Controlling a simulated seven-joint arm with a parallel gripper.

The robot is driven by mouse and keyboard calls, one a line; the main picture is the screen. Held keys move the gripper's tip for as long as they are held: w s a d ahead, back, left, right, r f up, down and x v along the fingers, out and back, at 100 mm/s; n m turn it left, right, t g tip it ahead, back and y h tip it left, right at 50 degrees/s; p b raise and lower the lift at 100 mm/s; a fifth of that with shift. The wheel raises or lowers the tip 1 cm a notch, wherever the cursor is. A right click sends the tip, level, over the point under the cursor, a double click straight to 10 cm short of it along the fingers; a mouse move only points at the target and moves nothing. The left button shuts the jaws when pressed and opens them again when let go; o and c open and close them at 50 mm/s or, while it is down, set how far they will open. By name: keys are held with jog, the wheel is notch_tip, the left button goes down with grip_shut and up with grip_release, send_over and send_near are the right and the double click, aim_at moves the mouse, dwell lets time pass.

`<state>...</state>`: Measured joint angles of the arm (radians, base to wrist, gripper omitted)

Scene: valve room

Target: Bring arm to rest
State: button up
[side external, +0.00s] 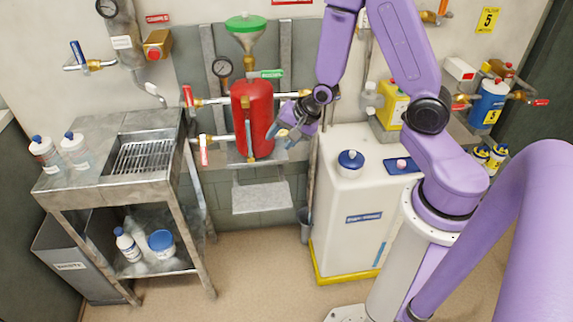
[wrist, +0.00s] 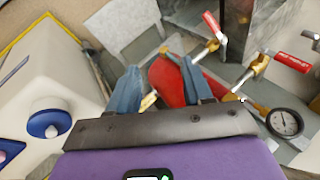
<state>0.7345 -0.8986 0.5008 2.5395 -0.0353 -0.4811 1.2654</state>
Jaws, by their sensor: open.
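My purple arm reaches up from its base at the right in the side external view and bends down toward the wall piping. My gripper (side external: 281,136) is beside the red tank (side external: 258,125), at its right side. In the wrist view my gripper (wrist: 160,80) shows two blue fingers spread apart, with the red tank (wrist: 172,82) beyond and between them. Nothing is seen held between the fingers. I cannot tell whether a finger touches the tank or the brass fitting close by.
A white container (side external: 350,200) with a blue cap stands below my arm. A green funnel (side external: 245,25) tops the red tank. Valves with red handles (side external: 188,97) and a pressure gauge (wrist: 285,122) are close by. A metal bench (side external: 110,165) with bottles is at left. Floor between is clear.

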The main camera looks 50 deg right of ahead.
jog(key=s+a+r+n+g+y, duration=0.1)
jog(key=s+a+r+n+g, duration=0.1)
jog(key=s+a+r+n, duration=0.35)
jog(key=s+a+r+n+g+h, duration=0.1)
jog(key=s+r+n, duration=0.3)
jog(key=s+n, duration=0.5)
jog(key=s+a+r+n+g, duration=0.2)
jog(key=s+r+n+g, duration=0.1)
jog(key=s+n, duration=0.7)
jog(key=shift+s+r+h, duration=0.4)
jog(key=shift+s+r, duration=0.2)
jog(key=shift+r, duration=0.1)
